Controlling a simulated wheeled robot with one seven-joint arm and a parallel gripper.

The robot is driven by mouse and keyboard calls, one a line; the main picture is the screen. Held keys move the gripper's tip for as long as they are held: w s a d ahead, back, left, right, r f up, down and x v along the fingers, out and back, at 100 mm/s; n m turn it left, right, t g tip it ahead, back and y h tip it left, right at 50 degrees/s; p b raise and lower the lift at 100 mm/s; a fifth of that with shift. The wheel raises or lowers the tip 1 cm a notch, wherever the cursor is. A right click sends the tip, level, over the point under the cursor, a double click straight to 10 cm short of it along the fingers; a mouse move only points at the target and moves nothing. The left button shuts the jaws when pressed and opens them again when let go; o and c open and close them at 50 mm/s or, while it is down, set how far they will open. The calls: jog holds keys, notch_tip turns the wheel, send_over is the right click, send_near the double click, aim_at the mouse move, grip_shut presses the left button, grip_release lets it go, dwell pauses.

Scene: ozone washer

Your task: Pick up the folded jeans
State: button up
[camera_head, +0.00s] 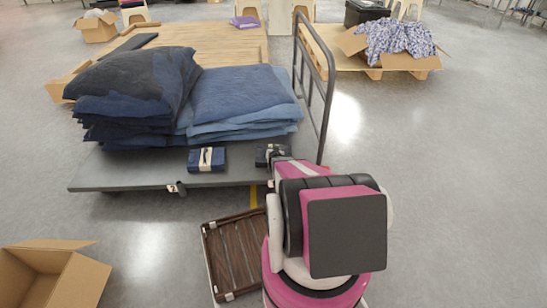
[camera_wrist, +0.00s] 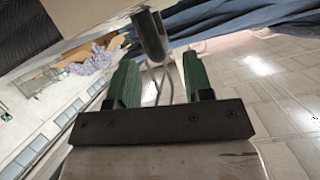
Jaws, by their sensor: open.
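Two small folded dark-blue jeans bundles lie on the front edge of the grey cart deck. The left jeans bundle (camera_head: 207,159) has a pale band and is in clear view. The right jeans bundle (camera_head: 264,156) is partly covered by the end of my arm. My gripper (camera_wrist: 160,68) shows two green fingers, spread apart, with no jeans between them. In the head view it is at the right bundle, mostly hidden by my arm. A dark ribbed surface and a pale strip fill the wrist view's upper left; I cannot tell whether they are that bundle.
Tall stacks of large folded denim (camera_head: 240,95) fill the cart (camera_head: 120,176) behind the bundles. A brown slatted case (camera_head: 232,255) and an open carton (camera_head: 50,275) are on the floor. The right floor is clear.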

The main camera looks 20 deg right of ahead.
jog(key=x, duration=0.3)
jog(key=shift+w+f, duration=0.25)
jog(key=shift+w, duration=0.05)
grip_shut()
jog(key=shift+s, duration=0.1)
dwell(1.1)
